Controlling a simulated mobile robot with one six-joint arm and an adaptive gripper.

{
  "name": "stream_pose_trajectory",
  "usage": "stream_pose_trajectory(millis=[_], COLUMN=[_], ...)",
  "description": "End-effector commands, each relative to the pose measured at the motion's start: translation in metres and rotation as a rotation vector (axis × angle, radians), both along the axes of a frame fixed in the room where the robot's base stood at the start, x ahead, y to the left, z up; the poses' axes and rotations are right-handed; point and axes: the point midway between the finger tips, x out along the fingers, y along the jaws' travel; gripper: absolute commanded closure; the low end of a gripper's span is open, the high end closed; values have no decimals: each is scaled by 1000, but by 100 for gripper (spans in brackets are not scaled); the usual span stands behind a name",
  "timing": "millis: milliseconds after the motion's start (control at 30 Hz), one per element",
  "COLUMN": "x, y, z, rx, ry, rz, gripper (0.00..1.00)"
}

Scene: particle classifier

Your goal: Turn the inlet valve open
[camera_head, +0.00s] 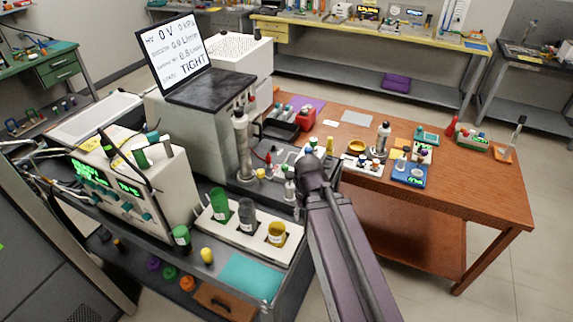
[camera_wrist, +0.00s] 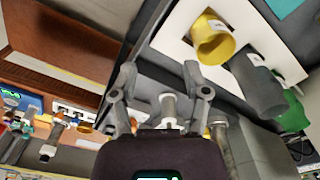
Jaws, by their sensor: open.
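My gripper (camera_wrist: 163,92) is open in the wrist view, with its two fingers apart. A small pale grey cylindrical fitting (camera_wrist: 168,107) shows between the fingers, with a gap on each side. I cannot tell for sure that it is the inlet valve. In the head view a small silver fitting (camera_head: 290,186) stands on the cart just left of my arm's end. A tall silver column (camera_head: 243,148) stands farther left, beside the grey instrument (camera_head: 205,125). In the head view my fingers are hidden by my own arm.
A white holder (camera_head: 228,228) with green, grey and yellow cups is at the cart's front. The brown table (camera_head: 475,190) at right carries several small items. A monitor (camera_head: 176,55) reads "TIGHT" on its last line. Free floor lies beyond the table.

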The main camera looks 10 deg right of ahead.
Motion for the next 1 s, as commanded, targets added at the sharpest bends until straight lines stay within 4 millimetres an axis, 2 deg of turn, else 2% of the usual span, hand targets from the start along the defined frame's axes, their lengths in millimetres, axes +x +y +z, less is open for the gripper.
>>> stream_pose_trajectory(millis=[167,367,567,800,1000], x=[9,45,109,198,257], y=[0,6,6,6,5], z=[3,14,32,57,73], rx=[0,0,1,1,0], ry=[0,0,0,-1,-1], rz=[-23,-134,-359,-691,-931], gripper=[21,21,21,21,21])
